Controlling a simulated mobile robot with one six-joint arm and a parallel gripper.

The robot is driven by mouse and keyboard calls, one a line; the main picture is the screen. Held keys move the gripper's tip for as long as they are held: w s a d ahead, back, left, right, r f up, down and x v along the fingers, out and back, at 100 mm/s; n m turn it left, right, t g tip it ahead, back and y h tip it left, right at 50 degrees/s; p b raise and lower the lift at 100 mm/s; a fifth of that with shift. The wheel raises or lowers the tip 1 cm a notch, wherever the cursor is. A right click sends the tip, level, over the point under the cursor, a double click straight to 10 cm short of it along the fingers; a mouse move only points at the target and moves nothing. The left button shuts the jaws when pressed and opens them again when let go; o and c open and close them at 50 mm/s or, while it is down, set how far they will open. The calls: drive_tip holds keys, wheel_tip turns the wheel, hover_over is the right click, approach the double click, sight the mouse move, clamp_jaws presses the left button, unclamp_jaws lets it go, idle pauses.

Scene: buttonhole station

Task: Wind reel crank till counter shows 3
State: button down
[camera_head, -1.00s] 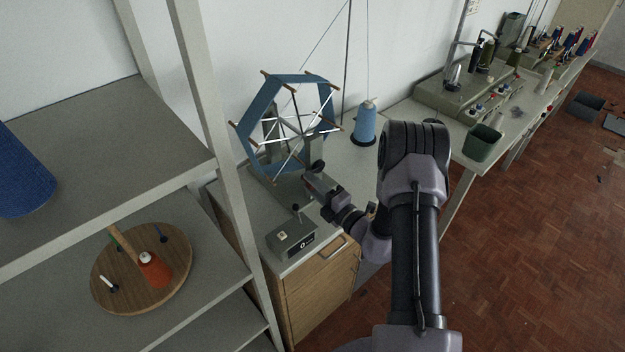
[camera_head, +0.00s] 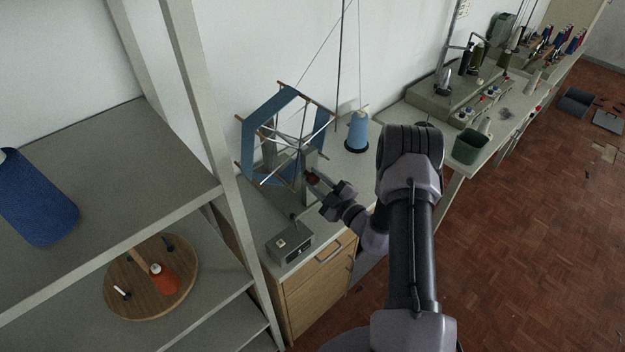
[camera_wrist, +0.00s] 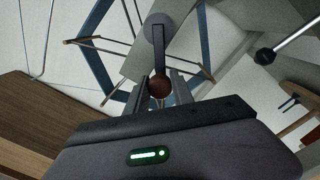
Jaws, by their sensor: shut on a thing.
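The reel (camera_head: 247,150), a spoked frame wound with a blue band, stands on the bench and also shows in the wrist view (camera_wrist: 95,65). Its dark crank arm (camera_wrist: 158,48) hangs down in the wrist view and ends in a round brown knob (camera_wrist: 160,87). My gripper (camera_head: 311,180) is at the near side of the reel. In the wrist view its fingers (camera_wrist: 160,90) are shut on the knob, one on each side. The grey counter box (camera_head: 283,247) sits at the bench's front; its dark display is too small to read.
A blue thread cone (camera_head: 357,131) stands right of the reel, by a thin upright rod. A lever with a black ball (camera_wrist: 265,55) sticks out at right in the wrist view. A grey shelf (camera_head: 110,160) with a round wooden board (camera_head: 125,300) stands close on the left.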

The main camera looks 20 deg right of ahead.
drive_tip(key=shift+d+r+m, duration=0.2)
drive_tip(key=shift+d+m, duration=0.05)
drive_tip(key=shift+m, duration=0.25)
drive_tip(key=shift+p, duration=0.3)
drive_tip(key=c, duration=1.1)
unclamp_jaws()
drive_tip(key=shift+w, duration=0.1)
drive_tip(key=v, duration=1.7)
drive_tip(key=shift+s+b, duration=0.3)
drive_tip(key=shift+b, duration=0.1)
